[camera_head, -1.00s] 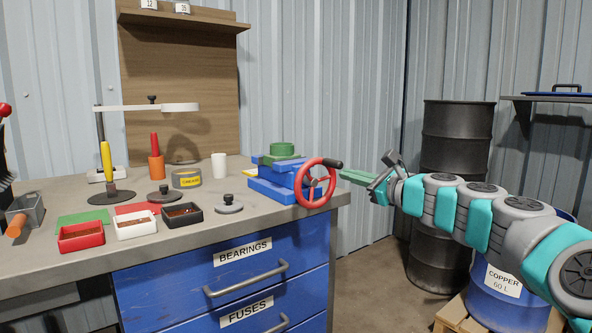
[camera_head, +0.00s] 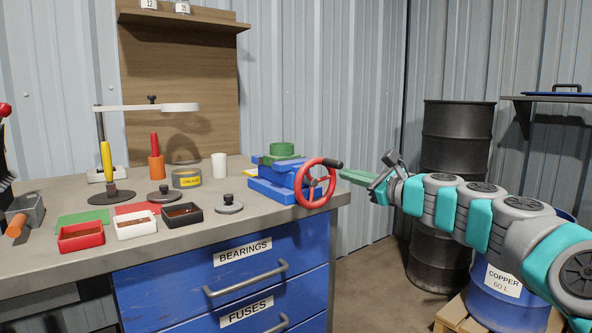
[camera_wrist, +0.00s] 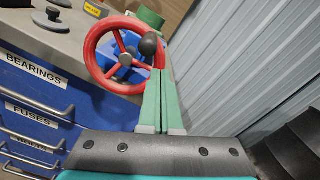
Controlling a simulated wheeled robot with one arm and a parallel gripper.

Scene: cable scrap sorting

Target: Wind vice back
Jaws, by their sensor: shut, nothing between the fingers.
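The blue vice (camera_head: 275,186) stands at the right end of the workbench. Its red handwheel (camera_head: 302,184) faces right and has a dark knob (camera_head: 333,164) at its upper right rim. A green round piece (camera_head: 282,149) sits on top of the vice. My gripper (camera_head: 346,177) is just right of the wheel, with its green fingers pointing left at it. In the wrist view the fingers (camera_wrist: 158,85) are shut together with nothing between them. Their tips reach close to the knob (camera_wrist: 149,44) and the wheel's right rim (camera_wrist: 97,72); I cannot tell whether they touch.
The bench top (camera_head: 240,220) holds small trays, including a red one (camera_head: 81,237), a labelled tin (camera_head: 187,178) and a lamp stand (camera_head: 112,197). Drawers with a grey handle (camera_head: 247,279) are below.

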